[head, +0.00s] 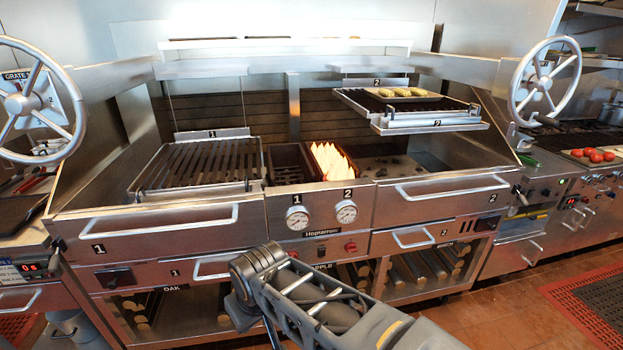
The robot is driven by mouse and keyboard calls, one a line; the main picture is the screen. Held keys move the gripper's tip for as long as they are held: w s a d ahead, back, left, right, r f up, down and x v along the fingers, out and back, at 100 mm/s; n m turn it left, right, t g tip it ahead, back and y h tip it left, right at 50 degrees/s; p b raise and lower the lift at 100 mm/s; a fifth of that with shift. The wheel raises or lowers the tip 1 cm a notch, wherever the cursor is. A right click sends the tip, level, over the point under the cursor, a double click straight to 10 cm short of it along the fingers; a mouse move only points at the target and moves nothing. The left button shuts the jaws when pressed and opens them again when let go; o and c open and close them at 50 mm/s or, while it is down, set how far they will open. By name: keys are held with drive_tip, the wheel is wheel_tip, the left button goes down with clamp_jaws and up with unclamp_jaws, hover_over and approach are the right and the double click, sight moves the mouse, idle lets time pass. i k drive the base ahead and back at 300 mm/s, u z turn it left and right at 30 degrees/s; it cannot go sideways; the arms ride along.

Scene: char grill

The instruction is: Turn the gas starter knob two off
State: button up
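Two small red knobs sit on the centre panel below the gauges, a left one (293,254) and a right one (350,247). A black switch or knob (487,224) sits on the right panel, near a label "2". A similar black one (115,279) sits on the left panel, near a label "1". The frame does not show clearly which is gas starter knob two, nor any knob's setting. My arm reaches in from the bottom right, its bent wrist in front of the centre panel, apart from the right red knob. My gripper's fingers cannot be made out.
Two round gauges (346,212) sit above the red knobs. Drawer handles (414,238) project from the front. Handwheels (545,82) stand at both sides. The right grate (432,122) is raised with food on it; the left grate (200,165) is lower. Wood logs fill the shelves below.

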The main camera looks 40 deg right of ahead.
sight(350, 248)
drive_tip(key=u, duration=1.7)
drive_tip(key=k, duration=0.65)
drive_tip(key=z, duration=2.65)
